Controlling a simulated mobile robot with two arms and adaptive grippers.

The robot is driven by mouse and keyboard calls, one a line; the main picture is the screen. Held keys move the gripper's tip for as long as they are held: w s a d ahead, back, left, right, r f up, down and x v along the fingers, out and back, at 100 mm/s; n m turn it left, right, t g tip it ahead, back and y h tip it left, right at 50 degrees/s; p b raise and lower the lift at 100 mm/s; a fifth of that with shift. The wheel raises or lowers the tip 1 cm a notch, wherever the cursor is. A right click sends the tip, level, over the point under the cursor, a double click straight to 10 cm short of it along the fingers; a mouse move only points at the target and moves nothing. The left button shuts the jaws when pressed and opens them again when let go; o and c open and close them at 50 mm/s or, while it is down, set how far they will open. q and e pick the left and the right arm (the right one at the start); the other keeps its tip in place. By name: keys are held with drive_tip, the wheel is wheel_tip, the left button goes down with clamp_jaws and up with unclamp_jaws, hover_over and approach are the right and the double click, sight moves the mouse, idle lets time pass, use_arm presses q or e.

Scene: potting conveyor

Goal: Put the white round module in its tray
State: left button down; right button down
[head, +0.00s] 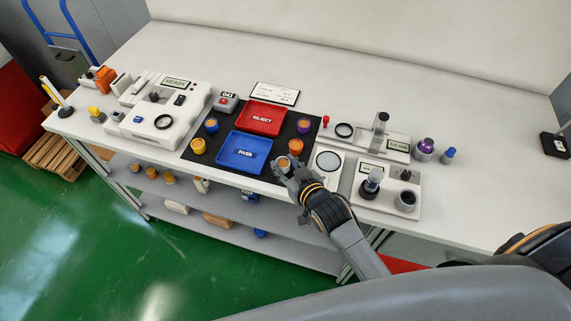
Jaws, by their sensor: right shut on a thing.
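My right gripper (284,166) is at the front edge of the black mat, just right of the blue PASS tray (236,165). The red REJECT tray (280,127) lies behind the blue tray. Both trays look empty apart from their labels. My left gripper is not in view.
An orange module (296,147) stands close behind my right gripper, and a purple one (303,126) further back. A white plate with a round disc (328,161) lies to the right.

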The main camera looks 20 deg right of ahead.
drive_tip(key=shift+f, duration=0.25)
drive_tip(key=shift+f, duration=0.15)
drive_tip(key=c, duration=0.9)
unclamp_jaws()
